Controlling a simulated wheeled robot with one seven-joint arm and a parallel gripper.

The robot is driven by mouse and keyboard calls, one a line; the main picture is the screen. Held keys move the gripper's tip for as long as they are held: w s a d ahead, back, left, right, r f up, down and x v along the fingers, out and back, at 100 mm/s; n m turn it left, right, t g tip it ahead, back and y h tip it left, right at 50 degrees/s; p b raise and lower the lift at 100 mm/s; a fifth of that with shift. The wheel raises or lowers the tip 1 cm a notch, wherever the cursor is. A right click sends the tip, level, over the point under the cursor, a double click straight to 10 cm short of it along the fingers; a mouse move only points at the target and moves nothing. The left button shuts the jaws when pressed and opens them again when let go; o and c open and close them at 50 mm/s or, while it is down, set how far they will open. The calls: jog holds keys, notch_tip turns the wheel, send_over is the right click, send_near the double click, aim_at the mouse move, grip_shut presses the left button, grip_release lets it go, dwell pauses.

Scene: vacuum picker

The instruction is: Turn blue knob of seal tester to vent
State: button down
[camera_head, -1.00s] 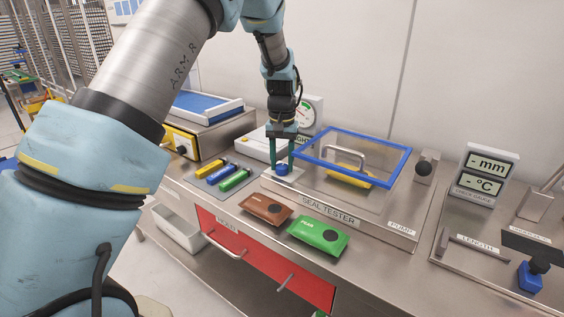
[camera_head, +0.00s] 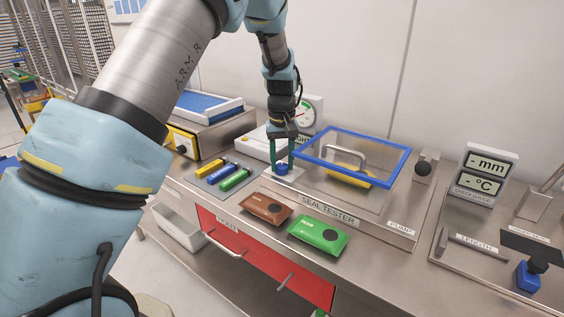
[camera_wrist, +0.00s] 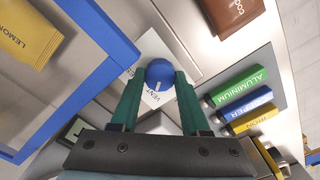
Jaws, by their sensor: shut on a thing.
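The blue knob (camera_wrist: 159,71) is round with a white mark on its near side in the wrist view. It sits on a pale plate (camera_wrist: 150,52) with a partly covered VENT label beside it. My gripper (camera_head: 282,166) points down at the seal tester's left end, its green fingers shut on the knob, which also shows in the head view (camera_head: 283,169). The seal tester (camera_head: 372,218) is a metal box with a blue-framed clear lid (camera_head: 352,132). A yellow pouch (camera_head: 350,177) lies under the lid.
Brown (camera_head: 267,207) and green (camera_head: 318,235) pouches lie in front of the tester. A round gauge (camera_head: 306,112) stands behind the gripper. A display (camera_head: 483,175) stands at right.

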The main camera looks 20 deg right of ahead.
aim_at(282, 165)
jog(key=c, duration=0.7)
grip_release()
jog(key=shift+r, duration=0.15)
notch_tip(282, 165, up, 11)
jog(key=b, duration=0.2)
jog(key=shift+f+b, duration=0.2)
jog(key=shift+b, duration=0.2)
jog(key=a+f+n, duration=0.1)
jog(key=a+f, duration=0.2)
jog(key=a, duration=1.8)
jog(key=shift+n+t, duration=0.4)
jog(key=shift+t, duration=0.4)
jog(key=s+a+f, duration=0.1)
jog(key=s+a, duration=0.2)
jog(key=a, duration=0.2)
jog(key=s+a+f, duration=0.1)
jog(key=s+a, duration=0.3)
jog(key=a, duration=0.1)
jog(key=s+a+f, duration=0.1)
jog(key=s+a, duration=0.3)
jog(key=a, duration=0.2)
jog(key=shift+f, duration=0.35)
